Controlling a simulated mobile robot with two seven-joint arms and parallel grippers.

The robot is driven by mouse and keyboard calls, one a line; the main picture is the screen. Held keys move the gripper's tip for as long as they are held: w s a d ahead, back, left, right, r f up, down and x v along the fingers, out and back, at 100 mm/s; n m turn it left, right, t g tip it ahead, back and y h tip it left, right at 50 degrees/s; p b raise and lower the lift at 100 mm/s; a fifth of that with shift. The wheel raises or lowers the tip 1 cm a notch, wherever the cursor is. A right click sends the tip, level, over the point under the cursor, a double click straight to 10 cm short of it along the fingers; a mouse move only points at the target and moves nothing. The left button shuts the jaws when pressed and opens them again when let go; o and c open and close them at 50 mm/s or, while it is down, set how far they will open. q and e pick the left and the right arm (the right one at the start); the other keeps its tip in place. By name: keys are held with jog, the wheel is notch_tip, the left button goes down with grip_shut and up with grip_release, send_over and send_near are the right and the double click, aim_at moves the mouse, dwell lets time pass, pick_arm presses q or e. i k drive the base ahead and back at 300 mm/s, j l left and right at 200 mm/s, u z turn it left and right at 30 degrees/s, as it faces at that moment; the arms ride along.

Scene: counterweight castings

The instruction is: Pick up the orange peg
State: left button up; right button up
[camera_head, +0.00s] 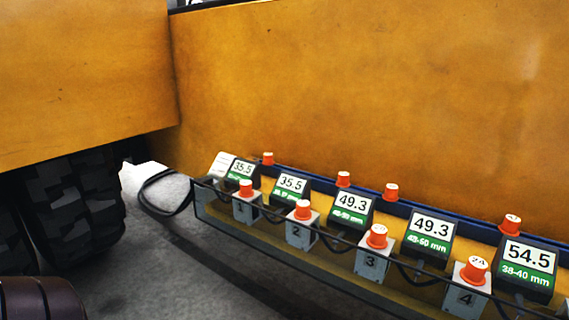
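Several orange pegs with white tops show in the head view. Four front ones stand upright on grey numbered blocks: one on block 1 (246,188), one on block 2 (303,210), one on block 3 (377,237) and one on block 4 (474,271). More orange pegs stand behind, between the displays: a far one (268,159), two middle ones (344,180) (391,192) and a near one at right (511,226). Neither of my grippers is in view.
Black display boxes (347,208) with readings such as 49.3 stand along a long tray with a dark front rail (330,240). A big yellow casting wall (370,100) rises close behind. A black tyre (75,210) is at left. Grey floor (170,270) lies open in front; a black cable (160,200) loops at the tray's left end.

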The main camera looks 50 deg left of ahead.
aim_at(268, 158)
jog(key=u, duration=1.6)
jog(key=z, duration=0.9)
jog(key=i+j+z, duration=0.1)
jog(key=j+z, duration=0.6)
jog(key=z, duration=0.15)
jog(key=j+z, duration=0.25)
jog(key=j, duration=0.15)
jog(key=k+j+z, duration=0.1)
jog(key=j+z, duration=0.15)
jog(key=j, duration=0.15)
jog(key=k+j, duration=0.1)
jog(key=j, duration=0.35)
jog(key=k+j+z, duration=0.15)
jog(key=j, duration=0.7)
jog(key=k+j+z, duration=0.1)
jog(key=j, duration=0.3)
jog(key=k, duration=0.1)
